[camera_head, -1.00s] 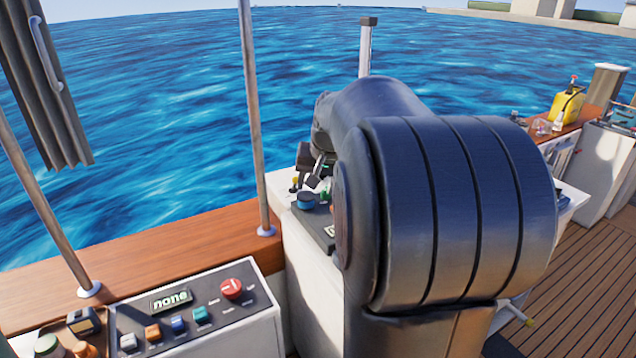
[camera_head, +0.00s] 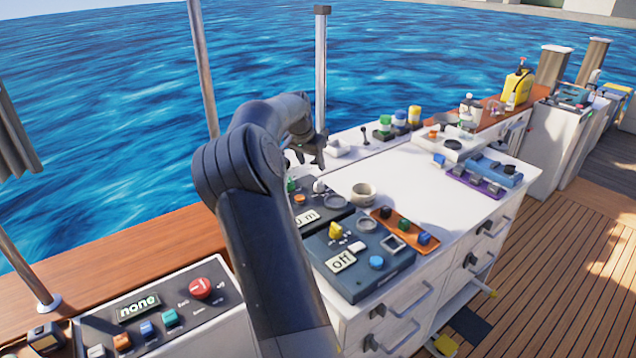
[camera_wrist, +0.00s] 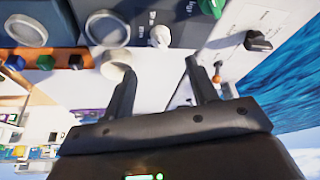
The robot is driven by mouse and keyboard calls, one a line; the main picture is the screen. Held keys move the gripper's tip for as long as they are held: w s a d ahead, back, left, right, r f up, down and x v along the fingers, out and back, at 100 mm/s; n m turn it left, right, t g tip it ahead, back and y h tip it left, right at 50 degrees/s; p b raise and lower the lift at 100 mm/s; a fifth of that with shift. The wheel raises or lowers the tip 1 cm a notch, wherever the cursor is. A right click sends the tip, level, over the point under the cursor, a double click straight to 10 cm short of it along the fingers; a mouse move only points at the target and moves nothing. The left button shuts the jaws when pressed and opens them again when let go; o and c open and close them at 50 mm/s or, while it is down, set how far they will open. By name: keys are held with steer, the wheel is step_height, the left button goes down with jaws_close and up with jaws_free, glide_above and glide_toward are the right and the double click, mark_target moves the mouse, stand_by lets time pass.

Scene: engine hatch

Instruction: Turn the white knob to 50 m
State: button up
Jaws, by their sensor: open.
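My gripper (camera_wrist: 156,75) is open and empty, with both fingers apart and not touching the knob. In the head view my gripper (camera_head: 316,152) hangs above and behind the knob, partly hidden by my arm.
A cream cup-like ring (camera_head: 362,194) stands beside the panel; it also shows near the left finger in the wrist view (camera_wrist: 116,62). A blue-grey panel (camera_head: 362,262) reads "off". An orange strip (camera_head: 402,230) carries several buttons. The white counter (camera_head: 440,205) has free room.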

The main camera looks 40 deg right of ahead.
mark_target(318, 182)
steer(key=x, duration=1.1)
steer(key=shift+d, duration=0.2)
steer(key=c, duration=1)
steer(key=shift+w+m+g, duration=0.1)
steer(key=shift+m+g, duration=0.2)
steer(key=shift+m, duration=0.4)
steer(key=o, duration=1)
